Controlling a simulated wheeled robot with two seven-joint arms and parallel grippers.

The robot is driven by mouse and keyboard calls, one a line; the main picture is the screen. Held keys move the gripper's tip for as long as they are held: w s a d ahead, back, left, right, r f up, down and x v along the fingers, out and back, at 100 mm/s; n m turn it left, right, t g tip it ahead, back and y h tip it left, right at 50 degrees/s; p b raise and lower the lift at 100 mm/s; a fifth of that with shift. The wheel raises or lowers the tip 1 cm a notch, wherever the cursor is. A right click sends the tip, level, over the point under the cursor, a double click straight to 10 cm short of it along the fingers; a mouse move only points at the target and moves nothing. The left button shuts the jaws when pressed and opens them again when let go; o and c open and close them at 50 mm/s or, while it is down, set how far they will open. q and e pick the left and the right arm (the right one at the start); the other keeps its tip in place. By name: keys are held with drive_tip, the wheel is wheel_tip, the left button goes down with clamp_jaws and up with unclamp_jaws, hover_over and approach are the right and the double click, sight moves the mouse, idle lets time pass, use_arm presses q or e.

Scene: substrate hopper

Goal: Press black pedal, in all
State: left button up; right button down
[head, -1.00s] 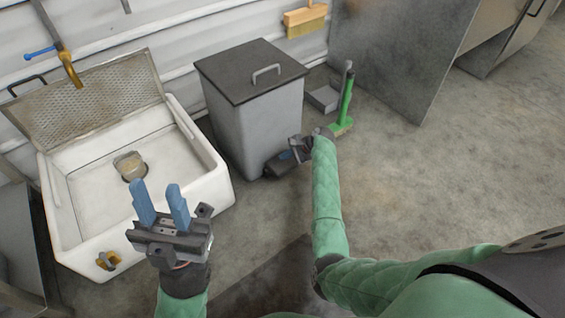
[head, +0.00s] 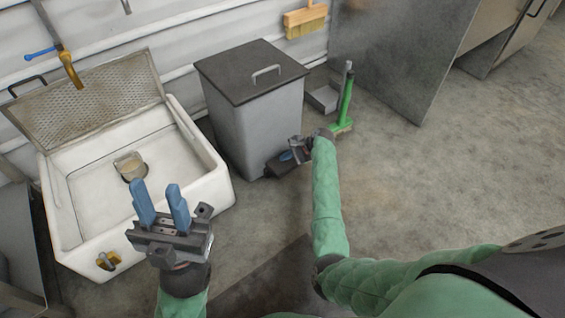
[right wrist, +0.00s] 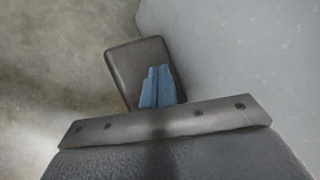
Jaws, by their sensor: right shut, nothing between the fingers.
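The black pedal (head: 279,165) sticks out at the foot of the grey hopper bin (head: 252,115), at its front right corner. In the right wrist view the pedal (right wrist: 133,62) is a dark rounded plate beside the grey bin wall (right wrist: 240,50). My right gripper (head: 287,157) is shut and empty, with its blue fingertips over the pedal; they overlap the plate in the right wrist view (right wrist: 158,72). I cannot tell whether they touch it. My left gripper (head: 158,192) is open and empty, in front of the white sink, far from the pedal.
The white sink (head: 222,190) with a raised perforated lid (head: 90,95) stands left of the bin. A green-handled brush (head: 345,105) and a grey dustpan (head: 322,98) are right of it. A metal panel (head: 390,55) stands further right. The concrete floor at right is clear.

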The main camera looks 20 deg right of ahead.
sight(285, 162)
drive_tip(key=shift+f+p, duration=0.25)
drive_tip(key=shift+p, duration=0.1)
drive_tip(key=shift+f, duration=1.7)
idle(2.1)
drive_tip(key=shift+r, duration=0.1)
drive_tip(key=shift+r+p, duration=2)
drive_tip(key=shift+p, duration=0.8)
